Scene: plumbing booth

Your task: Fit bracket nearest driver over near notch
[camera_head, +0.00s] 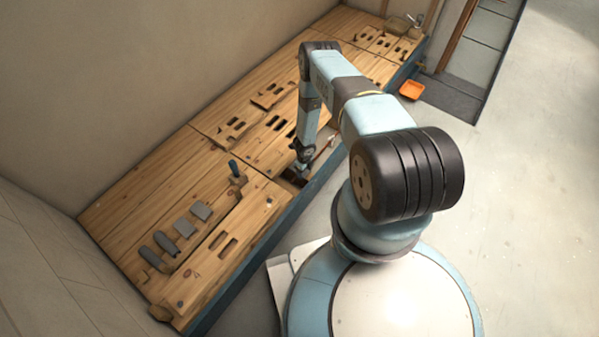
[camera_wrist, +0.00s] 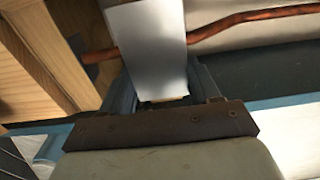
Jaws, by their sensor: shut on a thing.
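My gripper (camera_head: 299,172) is low at the bench's front edge, over a dark opening; its fingers are too small to make out in the head view. In the wrist view my gripper (camera_wrist: 161,82) is shut on a flat pale grey metal piece (camera_wrist: 150,42), which looks like a bracket. Its far end runs out of the frame. I cannot tell which notch lies under the bracket, nor whether the two touch.
A reddish-brown pipe (camera_wrist: 235,22) crosses behind the bracket. Wooden framing (camera_wrist: 45,50) is close on the left. Grey flat pieces (camera_head: 201,211) and rounded tools (camera_head: 165,243) lie on the slotted bench (camera_head: 130,218). An orange tray (camera_head: 411,90) is on the floor.

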